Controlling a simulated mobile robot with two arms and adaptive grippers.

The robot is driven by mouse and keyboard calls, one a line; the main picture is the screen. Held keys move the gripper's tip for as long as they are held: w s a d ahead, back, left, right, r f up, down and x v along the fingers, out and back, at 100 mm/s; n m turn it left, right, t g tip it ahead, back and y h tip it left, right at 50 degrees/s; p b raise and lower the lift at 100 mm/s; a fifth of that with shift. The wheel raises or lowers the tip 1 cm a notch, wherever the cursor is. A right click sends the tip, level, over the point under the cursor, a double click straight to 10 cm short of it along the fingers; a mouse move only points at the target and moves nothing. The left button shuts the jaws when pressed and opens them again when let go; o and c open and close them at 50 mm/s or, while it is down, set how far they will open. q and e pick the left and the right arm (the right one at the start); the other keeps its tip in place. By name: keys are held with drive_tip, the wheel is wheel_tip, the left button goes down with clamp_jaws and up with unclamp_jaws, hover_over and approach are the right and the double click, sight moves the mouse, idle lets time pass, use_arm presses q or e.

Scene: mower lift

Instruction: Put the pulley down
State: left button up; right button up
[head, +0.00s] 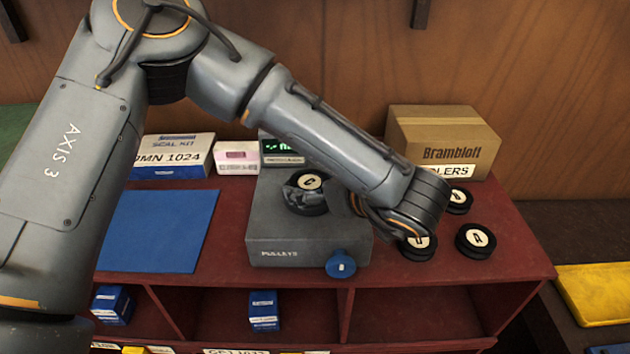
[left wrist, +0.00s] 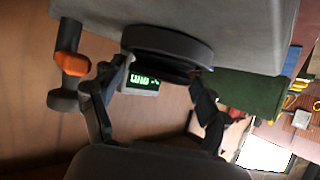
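A black pulley (head: 310,182) with a pale disc marked "C" is at the top of the grey box (head: 290,254) lettered "PULLEYS". My left gripper (head: 306,194) comes at it from the right, with its fingers around the pulley's side. In the left wrist view the pulley (left wrist: 165,45) is edge-on between the fingertips, which appear to meet its narrower part. Its wide rim is against or very close to the grey surface (left wrist: 230,30); I cannot tell whether it bears its weight there. My right gripper is in neither view.
Other black pulleys, including one marked "A" (head: 475,240), lie on the red bench (head: 515,265) at right. A cardboard box (head: 440,140) stands behind them. A blue knob (head: 341,264) sticks out at the grey box's front. A flat blue mat (head: 165,230) lies clear at left.

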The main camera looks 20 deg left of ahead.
use_arm(q)
drive_tip(key=shift+r, duration=0.1)
drive_tip(key=shift+r, duration=0.2)
drive_tip(key=b+v, duration=0.3)
drive_tip(key=v, duration=0.7)
drive_tip(key=shift+s+d, duration=0.15)
drive_tip(key=shift+d, duration=0.25)
drive_tip(key=shift+s+d+r, duration=0.35)
drive_tip(key=shift+s, duration=0.05)
